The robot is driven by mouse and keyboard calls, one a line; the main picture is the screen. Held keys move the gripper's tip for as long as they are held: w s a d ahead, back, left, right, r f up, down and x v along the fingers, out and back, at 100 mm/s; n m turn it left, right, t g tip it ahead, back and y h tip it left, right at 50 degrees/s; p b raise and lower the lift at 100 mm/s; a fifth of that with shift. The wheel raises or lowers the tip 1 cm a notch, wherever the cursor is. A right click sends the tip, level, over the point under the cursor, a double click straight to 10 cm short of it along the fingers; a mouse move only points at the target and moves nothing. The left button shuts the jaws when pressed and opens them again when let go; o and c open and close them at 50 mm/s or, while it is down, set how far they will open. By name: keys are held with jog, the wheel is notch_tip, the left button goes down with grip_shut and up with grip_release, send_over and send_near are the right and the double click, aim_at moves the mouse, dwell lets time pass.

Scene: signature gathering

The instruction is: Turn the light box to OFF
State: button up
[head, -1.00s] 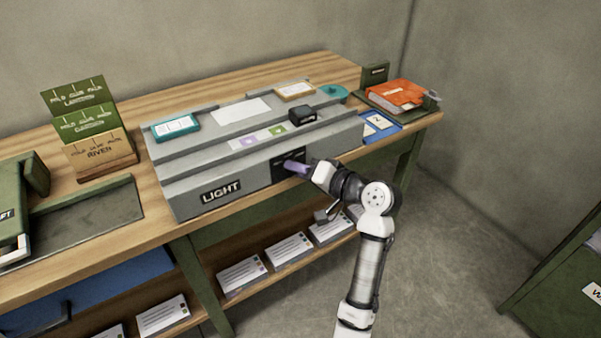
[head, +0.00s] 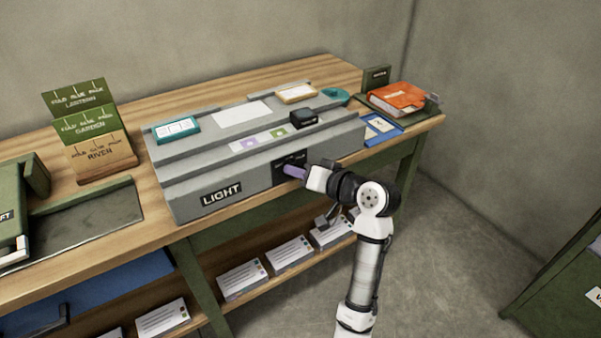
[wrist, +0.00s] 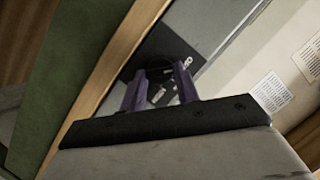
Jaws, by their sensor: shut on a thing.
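The light box (head: 222,170) is a long grey stepped case on the wooden bench, with a black LIGHT label (head: 221,194) on its front. A black switch panel (head: 279,178) is at the right of that front, with small white marks too small to read. My gripper (head: 287,170) reaches the panel from the right, its purple fingers against it. In the wrist view my gripper (wrist: 160,72) has its two fingers on either side of a dark switch knob (wrist: 162,76) and is shut on it. The knob is partly hidden and dark, so its setting cannot be read.
The wooden bench (head: 160,188) carries a green and brown sign stand (head: 98,150) at left and an orange book (head: 399,96) at right. A blue card tray (head: 380,130) is beside the box. White card stacks (head: 242,278) lie on the shelf below.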

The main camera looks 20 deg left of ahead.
jog(key=o, duration=1)
jog(key=b+v, duration=0.1)
jog(key=v, duration=1.2)
jog(key=shift+s+d+r, duration=0.15)
jog(key=shift+s+d, duration=0.05)
jog(key=shift+d, duration=0.15)
